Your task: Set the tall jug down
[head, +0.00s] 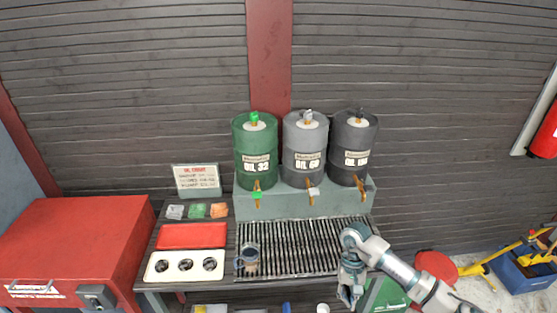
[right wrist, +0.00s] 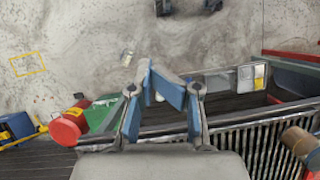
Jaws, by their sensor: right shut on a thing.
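A grey metal jug (head: 251,258) with a handle on its left side stands on the slatted drip grate (head: 305,246), near its left end. A brownish cylinder with a teal-grey end (right wrist: 302,146), likely this jug, shows at the right edge of the right wrist view. My right gripper (head: 349,294) is at the grate's front right, clearly apart from that jug. It also shows in the right wrist view (right wrist: 155,78), its blue-padded fingers close together. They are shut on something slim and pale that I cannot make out. My left gripper is in neither view.
Green, grey and dark oil drums (head: 305,146) with taps stand behind the grate. A red tray (head: 192,236) and a white tray with round holes (head: 158,275) lie left of it. A red cabinet (head: 75,235) stands far left. The grate's middle is clear.

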